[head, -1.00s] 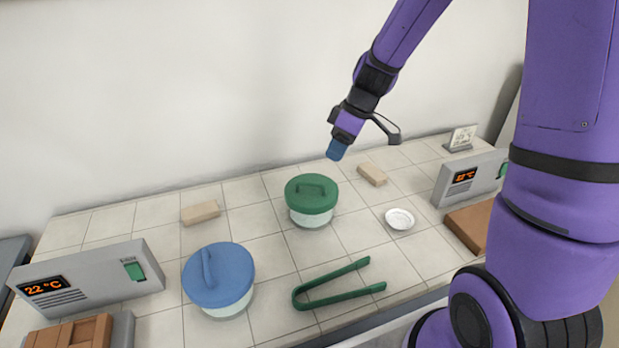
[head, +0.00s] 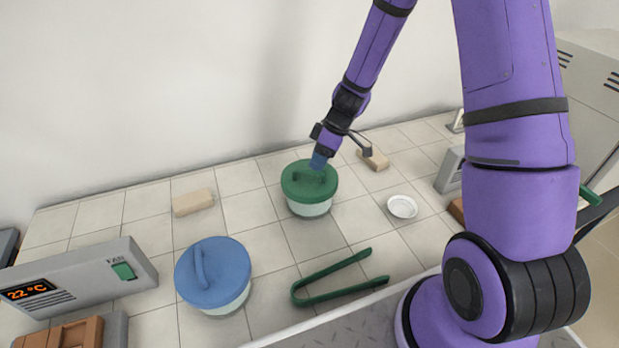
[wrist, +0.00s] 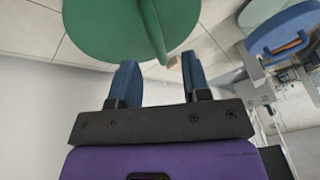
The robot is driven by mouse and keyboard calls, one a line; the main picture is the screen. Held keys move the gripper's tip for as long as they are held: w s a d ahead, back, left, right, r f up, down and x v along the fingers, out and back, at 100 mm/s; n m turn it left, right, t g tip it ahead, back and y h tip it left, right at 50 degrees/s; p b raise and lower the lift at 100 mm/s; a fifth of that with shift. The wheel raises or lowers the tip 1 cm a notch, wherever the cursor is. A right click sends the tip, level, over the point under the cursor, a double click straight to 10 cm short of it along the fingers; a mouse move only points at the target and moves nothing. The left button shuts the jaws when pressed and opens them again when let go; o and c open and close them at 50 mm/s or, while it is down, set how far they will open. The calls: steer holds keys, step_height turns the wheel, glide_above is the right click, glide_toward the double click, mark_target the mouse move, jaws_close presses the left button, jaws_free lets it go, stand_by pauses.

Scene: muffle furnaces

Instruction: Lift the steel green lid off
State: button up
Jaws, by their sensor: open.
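The green lid (head: 309,184) sits on a pale round pot (head: 310,209) near the back middle of the tiled bench. My gripper (head: 319,161) is over the lid, at its raised handle, pointing down. In the wrist view, the lid (wrist: 125,25) fills the upper left, and its handle rib stands toward the gap between the blue fingers of my gripper (wrist: 157,75). The fingers are apart, on either side of the line of the handle. Whether they touch it cannot be told.
A blue-lidded pot (head: 213,273) stands at the front left. Green tongs (head: 335,275) lie in front of the green-lidded pot. A white dish (head: 402,207) and a tan block (head: 373,158) are to its right. Another tan block (head: 194,202) and a furnace controller (head: 80,282) are to the left.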

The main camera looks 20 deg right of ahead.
mark_target(310, 172)
steer(key=shift+x, duration=2.55)
steer(key=shift+w, duration=0.15)
jaws_close()
